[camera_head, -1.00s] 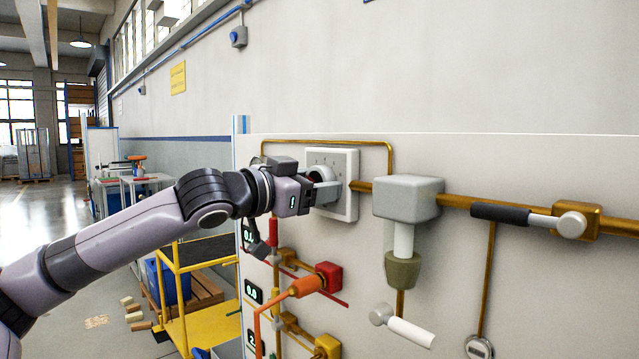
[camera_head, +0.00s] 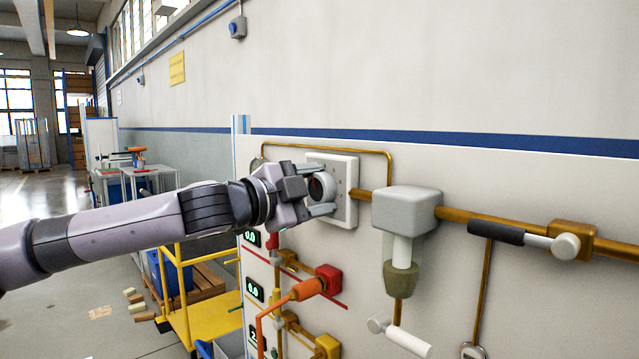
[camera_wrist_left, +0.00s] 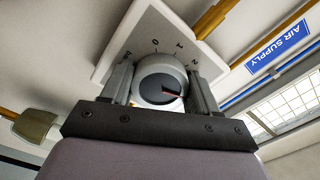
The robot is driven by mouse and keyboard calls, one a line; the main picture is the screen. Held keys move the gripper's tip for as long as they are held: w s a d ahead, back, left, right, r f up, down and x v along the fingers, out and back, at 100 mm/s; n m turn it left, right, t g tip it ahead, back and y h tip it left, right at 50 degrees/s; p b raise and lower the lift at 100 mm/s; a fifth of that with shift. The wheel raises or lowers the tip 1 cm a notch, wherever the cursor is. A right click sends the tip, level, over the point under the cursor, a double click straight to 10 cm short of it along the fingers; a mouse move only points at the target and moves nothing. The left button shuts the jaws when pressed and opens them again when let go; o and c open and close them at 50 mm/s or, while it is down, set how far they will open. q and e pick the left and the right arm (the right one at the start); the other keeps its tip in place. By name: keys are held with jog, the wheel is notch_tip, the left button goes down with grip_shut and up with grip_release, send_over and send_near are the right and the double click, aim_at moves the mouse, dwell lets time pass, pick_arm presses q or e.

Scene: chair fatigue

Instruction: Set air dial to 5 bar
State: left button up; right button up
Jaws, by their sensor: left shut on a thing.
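The air dial is a round grey-white knob (camera_head: 322,187) on a square white plate (camera_head: 346,176) fixed to the panel. In the left wrist view the knob (camera_wrist_left: 160,80) sits between my two fingers, with a reddish pointer mark on its dark face. Numbers are printed on the plate (camera_wrist_left: 128,40) around the knob; 0, 1 and 2 show near its top, others are hidden or too small to read. My left gripper (camera_head: 318,190) is shut on the knob, one finger on each side, and looks rolled. My right gripper is not in view.
Right of the dial, a brass pipe leads to a grey filter unit (camera_head: 407,208) and a black-handled valve lever (camera_head: 497,232). Below are a red fitting (camera_head: 329,279), an orange handle (camera_head: 307,289) and digital readouts (camera_head: 252,239). A yellow cart (camera_head: 200,300) stands at lower left.

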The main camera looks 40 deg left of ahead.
pick_arm(q)
jog(key=m+p, duration=0.1)
jog(key=m, duration=0.1)
jog(key=shift+r+m, duration=0.1)
jog(key=shift+m, duration=0.3)
jog(key=m+p, duration=0.1)
jog(key=m, duration=0.2)
jog(key=shift+m, duration=0.3)
jog(key=shift+m+p, duration=0.4)
jog(key=shift+m, duration=1.3)
jog(key=o, duration=1)
jog(key=shift+a, duration=0.1)
jog(key=shift+o, duration=0.2)
jog(key=shift+s, duration=0.1)
